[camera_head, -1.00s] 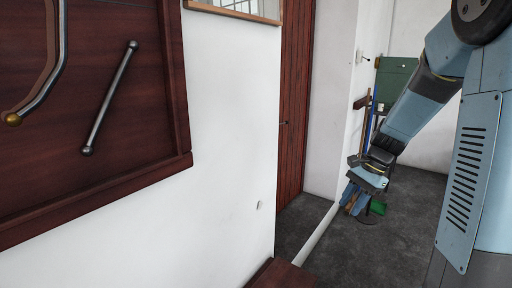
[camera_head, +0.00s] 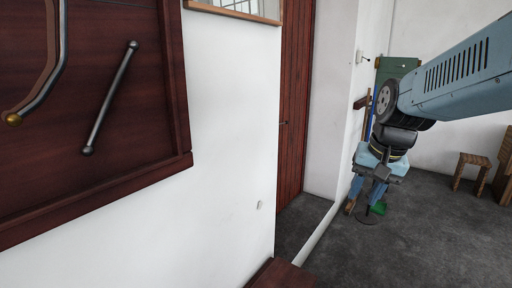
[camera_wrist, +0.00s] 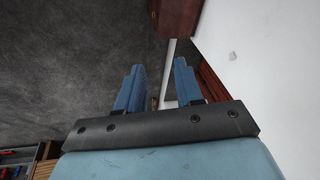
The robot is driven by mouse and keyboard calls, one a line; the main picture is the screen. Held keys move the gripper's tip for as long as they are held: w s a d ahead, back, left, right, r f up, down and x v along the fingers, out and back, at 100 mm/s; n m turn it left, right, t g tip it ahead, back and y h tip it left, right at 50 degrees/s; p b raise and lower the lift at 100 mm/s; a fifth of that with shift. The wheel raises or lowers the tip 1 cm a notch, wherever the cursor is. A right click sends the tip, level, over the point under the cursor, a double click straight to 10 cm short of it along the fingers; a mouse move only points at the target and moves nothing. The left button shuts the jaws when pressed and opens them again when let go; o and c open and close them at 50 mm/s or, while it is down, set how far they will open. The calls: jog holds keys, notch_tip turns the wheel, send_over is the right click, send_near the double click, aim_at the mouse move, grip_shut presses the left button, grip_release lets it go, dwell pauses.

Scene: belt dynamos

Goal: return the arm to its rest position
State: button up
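My gripper (camera_head: 368,187) hangs pointing down at the right of the head view, in front of the far floor and a green object. In the wrist view its two blue fingers (camera_wrist: 157,88) stand apart with a clear gap between them. Nothing is held in the gap. My arm comes in from the right edge of the head view and bends down at a dark joint above the gripper.
A dark red wooden panel (camera_head: 95,200) with metal bars hangs on the white wall at left. A red door (camera_head: 293,110) stands in the middle. A wooden stool (camera_head: 472,160) is at far right. Dark grey floor (camera_head: 400,245) is clear. The wrist view shows a wooden-edged box (camera_wrist: 45,150) at lower left.

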jog(key=s+r+n+t+h, duration=0.1)
jog(key=s+r+n+t, duration=0.1)
jog(key=s, duration=0.5)
jog(key=shift+s+r+n+t, duration=0.2)
jog(key=shift+r+n+t, duration=0.25)
jog(key=shift+n, duration=0.55)
jog(key=shift+a, duration=0.1)
